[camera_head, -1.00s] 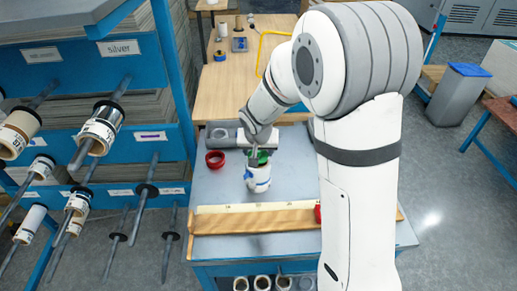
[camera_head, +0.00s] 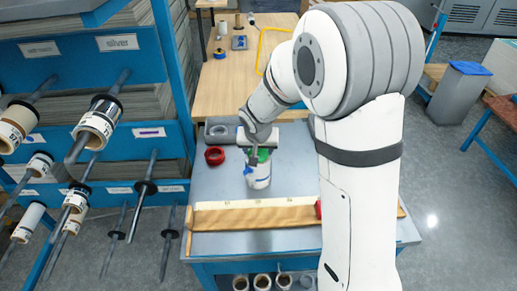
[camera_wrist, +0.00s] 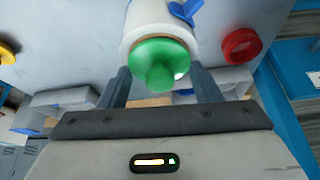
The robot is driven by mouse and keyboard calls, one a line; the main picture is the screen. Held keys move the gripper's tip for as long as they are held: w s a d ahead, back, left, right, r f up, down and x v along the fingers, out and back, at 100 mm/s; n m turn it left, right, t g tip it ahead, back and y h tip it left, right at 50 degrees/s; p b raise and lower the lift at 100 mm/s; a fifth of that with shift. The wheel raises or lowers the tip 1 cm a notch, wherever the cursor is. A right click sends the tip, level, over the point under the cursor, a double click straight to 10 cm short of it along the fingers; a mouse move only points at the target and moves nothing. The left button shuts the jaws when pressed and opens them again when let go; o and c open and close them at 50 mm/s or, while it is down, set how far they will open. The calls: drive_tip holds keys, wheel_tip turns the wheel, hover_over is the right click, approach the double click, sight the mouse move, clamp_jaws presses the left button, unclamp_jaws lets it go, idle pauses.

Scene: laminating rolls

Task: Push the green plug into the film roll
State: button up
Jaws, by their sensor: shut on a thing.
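The film roll (camera_head: 258,178) is white with a blue tab and stands upright on the grey worktop. It also shows in the wrist view (camera_wrist: 155,22), with a thin brown core edge around the plug. The green plug (camera_wrist: 160,62) has a round flange and a knob and sits at the roll's end, in line with it. How deep it sits is hidden. In the head view a bit of the plug (camera_head: 264,155) shows beside my gripper (camera_head: 253,152). In the wrist view my gripper's fingers (camera_wrist: 162,88) lie on both sides of the plug, shut on it.
A red ring (camera_head: 214,156) lies left of the roll, and a grey block with a round hole (camera_head: 217,131) is behind it. Racks with rolls on rods (camera_head: 97,122) stand at the left.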

drive_tip(key=shift+s+f, duration=0.3)
drive_tip(key=shift+f, duration=0.25)
drive_tip(key=o, duration=1)
drive_tip(key=shift+d, duration=0.1)
drive_tip(key=v, duration=0.8)
drive_tip(key=shift+w+r, duration=0.3)
drive_tip(key=shift+n+g, duration=0.5)
drive_tip(key=shift+g, duration=0.4)
drive_tip(key=s+d+r, duration=0.1)
drive_tip(key=s+d, duration=0.3)
drive_tip(key=s, duration=0.3)
drive_tip(key=s+d+r, duration=0.2)
drive_tip(key=s+d, duration=0.1)
drive_tip(key=s, duration=0.5)
drive_tip(key=s+d+r, duration=0.2)
drive_tip(key=s+d, duration=0.2)
drive_tip(key=s, duration=0.3)
drive_tip(key=shift+s+d+r, duration=0.2)
drive_tip(key=shift+s+d, duration=0.1)
